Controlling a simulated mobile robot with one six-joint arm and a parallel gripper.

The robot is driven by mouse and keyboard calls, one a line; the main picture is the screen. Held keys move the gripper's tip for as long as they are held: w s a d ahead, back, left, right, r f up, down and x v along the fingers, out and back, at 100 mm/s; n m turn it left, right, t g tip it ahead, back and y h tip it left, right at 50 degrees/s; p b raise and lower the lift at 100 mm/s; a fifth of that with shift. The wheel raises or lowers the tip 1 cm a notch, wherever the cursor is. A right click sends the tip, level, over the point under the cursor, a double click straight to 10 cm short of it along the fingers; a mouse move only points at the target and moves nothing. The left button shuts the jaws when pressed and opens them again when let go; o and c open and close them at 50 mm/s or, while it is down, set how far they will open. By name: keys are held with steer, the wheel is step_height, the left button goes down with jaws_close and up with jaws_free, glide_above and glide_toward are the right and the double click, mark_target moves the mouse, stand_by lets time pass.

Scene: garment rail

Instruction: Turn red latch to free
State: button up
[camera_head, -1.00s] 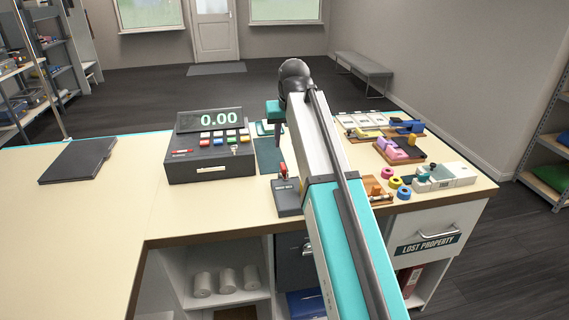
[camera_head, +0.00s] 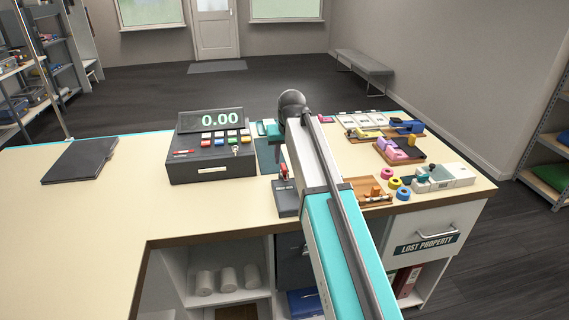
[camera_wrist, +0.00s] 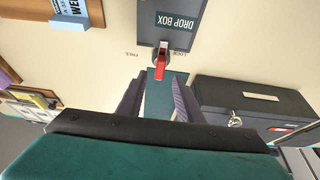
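The red latch (camera_wrist: 160,69) is on the grey drop box (camera_wrist: 172,10) in the wrist view, with its red end toward my gripper. Printed FREE and LOCK labels, upside down here, lie to its left and right. The latch (camera_head: 284,171) and drop box (camera_head: 286,203) also show in the head view, beside my arm. My gripper (camera_wrist: 159,78) is open, with one dark finger on each side of the latch's red end as seen in the wrist view. I see no contact, and the depth between them is unclear. In the head view its fingers cannot be made out.
A cash register (camera_head: 210,155) stands left of the drop box. Tape rolls (camera_head: 394,183) and trays with tools lie to the right of my arm. A dark flat folder (camera_head: 80,160) is at the far left. The counter's left front (camera_head: 100,215) is clear.

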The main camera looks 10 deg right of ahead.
mark_target(284, 166)
steer(key=shift+p+x, duration=0.45)
steer(key=shift+x, duration=2.1)
steer(key=shift+c, duration=0.5)
jaws_close()
